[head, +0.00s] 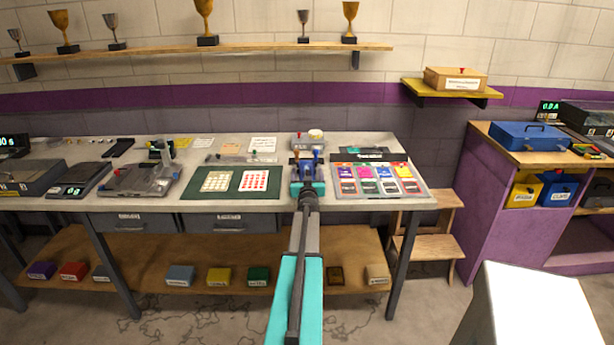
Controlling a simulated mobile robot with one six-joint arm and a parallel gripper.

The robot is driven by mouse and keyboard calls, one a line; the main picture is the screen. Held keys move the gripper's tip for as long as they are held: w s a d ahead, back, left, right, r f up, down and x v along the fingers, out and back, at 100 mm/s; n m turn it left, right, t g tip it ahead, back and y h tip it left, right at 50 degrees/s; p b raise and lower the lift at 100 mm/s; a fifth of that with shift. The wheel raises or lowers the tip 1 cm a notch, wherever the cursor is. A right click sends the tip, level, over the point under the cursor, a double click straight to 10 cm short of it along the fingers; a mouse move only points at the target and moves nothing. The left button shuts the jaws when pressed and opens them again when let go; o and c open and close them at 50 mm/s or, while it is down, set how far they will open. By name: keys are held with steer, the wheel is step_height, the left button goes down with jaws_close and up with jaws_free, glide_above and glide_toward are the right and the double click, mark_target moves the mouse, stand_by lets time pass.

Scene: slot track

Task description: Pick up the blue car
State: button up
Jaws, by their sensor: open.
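I cannot make out a blue car for certain in the head view. My teal arm reaches forward from the bottom centre. My gripper (307,165) is over the back part of the grey workbench (170,205), seen from behind and small. It is open, and I see nothing held in it. It hides part of the bench behind it. Small coloured items (587,151), too small to identify, lie on the counter at the far right.
A green mat (230,194) with two cards lies left of my gripper. A tray of coloured cards (380,180) lies right. A blue toolbox (528,136) stands on the purple counter (500,195). A wooden stool (430,235) and a white block (525,305) stand at right.

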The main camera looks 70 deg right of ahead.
mark_target(307, 170)
steer(key=shift+w+d, duration=0.2)
steer(key=shift+d, duration=0.35)
steer(key=c, duration=1.4)
steer(key=shift+r, duration=0.1)
steer(key=shift+r, duration=0.75)
step_height(307, 170, up, 2)
steer(key=shift+r+p, duration=0.1)
steer(key=shift+p, duration=0.3)
steer(key=shift+w+a+b+v, duration=0.15)
steer(key=shift+w+b+v, duration=0.4)
steer(key=shift+v, duration=2.1)
steer(key=shift+w+a+b+v, duration=0.3)
steer(key=shift+b+v, duration=0.4)
steer(key=shift+v, duration=1.95)
steer(key=shift+w+a+b+v, duration=0.1)
steer(key=shift+w+b+v, duration=0.5)
steer(key=shift+v, duration=2.05)
